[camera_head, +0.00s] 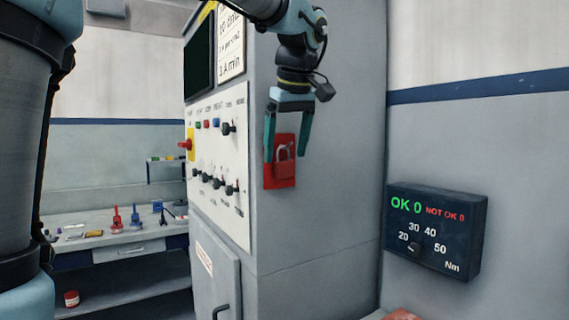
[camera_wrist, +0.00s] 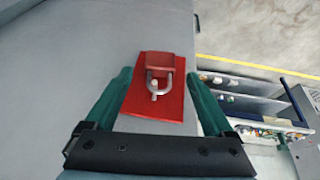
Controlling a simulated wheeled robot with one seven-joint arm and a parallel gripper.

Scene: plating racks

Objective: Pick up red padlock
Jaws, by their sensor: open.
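The red padlock (camera_head: 285,163) hangs on a red plate (camera_head: 270,179) fixed to the side of the grey cabinet. In the wrist view the padlock (camera_wrist: 158,66) has its body away from me and its metal shackle nearer. The shackle seems to hang on a small peg on the red plate (camera_wrist: 168,107). My gripper (camera_head: 287,156) is open, with its two green fingers pointing down on either side of the plate and padlock. In the wrist view, the fingers of my gripper (camera_wrist: 161,85) stand left and right of the plate. I see no finger touching the padlock.
The cabinet (camera_head: 310,225) has a white panel (camera_head: 218,165) of switches and knobs on its left face. A dark torque display (camera_head: 436,230) is on the wall at right. A workbench (camera_head: 120,235) with small tools stands at back left.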

